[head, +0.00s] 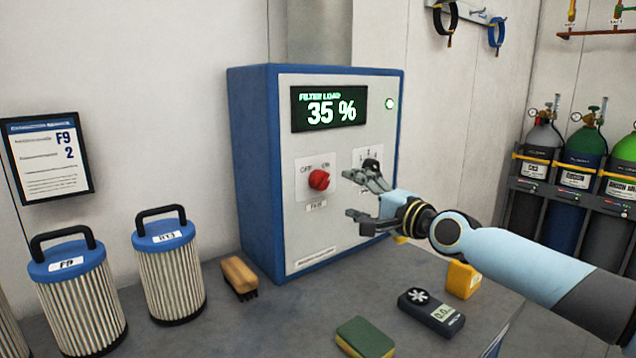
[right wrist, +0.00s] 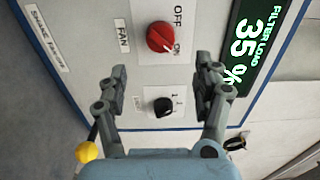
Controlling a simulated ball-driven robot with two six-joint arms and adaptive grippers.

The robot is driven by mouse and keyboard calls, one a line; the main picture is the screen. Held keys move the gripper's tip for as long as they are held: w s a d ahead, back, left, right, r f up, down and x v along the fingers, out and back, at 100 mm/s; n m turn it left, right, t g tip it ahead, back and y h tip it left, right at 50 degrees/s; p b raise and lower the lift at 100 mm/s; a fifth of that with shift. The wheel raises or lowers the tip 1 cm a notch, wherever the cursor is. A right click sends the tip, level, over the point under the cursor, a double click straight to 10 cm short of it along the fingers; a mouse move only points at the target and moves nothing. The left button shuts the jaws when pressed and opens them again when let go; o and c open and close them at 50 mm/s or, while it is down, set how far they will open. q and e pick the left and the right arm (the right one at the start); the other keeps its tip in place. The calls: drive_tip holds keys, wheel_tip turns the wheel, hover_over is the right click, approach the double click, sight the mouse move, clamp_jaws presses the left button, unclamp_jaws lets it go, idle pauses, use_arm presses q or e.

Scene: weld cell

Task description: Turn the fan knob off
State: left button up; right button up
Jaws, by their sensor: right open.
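The red fan knob (head: 319,179) is on the front panel of a blue and white filter cabinet (head: 315,239), between OFF and ON marks. In the right wrist view the red knob (right wrist: 160,38) sits above the FAN label, and its white mark points toward ON. My right gripper (head: 362,192) is open and empty, to the right of the knob and apart from it. In the right wrist view the fingers (right wrist: 165,74) are spread, with the red knob just beyond their tips. My left gripper is not in view.
A black knob (right wrist: 162,107) is on the panel between my right fingers. A yellow ball-ended lever (right wrist: 86,151) is nearby. The display (head: 329,108) reads 35 %. Filters (head: 170,268), a brush (head: 239,277), a sponge (head: 366,338) and a meter (head: 431,311) are on the bench.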

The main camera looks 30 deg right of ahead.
sight(326, 183)
drive_tip(key=w, duration=0.1)
drive_tip(key=w+b, duration=0.1)
drive_tip(key=w, duration=0.1)
drive_tip(key=w+b, duration=0.1)
drive_tip(key=w, duration=0.1)
drive_tip(key=shift+a, duration=0.25)
drive_tip(key=w+b, duration=0.1)
drive_tip(key=w, duration=0.2)
drive_tip(key=shift+a+f, duration=0.1)
drive_tip(key=shift+a, duration=0.05)
drive_tip(key=shift+w, duration=0.8)
drive_tip(key=shift+c, duration=2.6)
drive_tip(key=c, duration=0.7)
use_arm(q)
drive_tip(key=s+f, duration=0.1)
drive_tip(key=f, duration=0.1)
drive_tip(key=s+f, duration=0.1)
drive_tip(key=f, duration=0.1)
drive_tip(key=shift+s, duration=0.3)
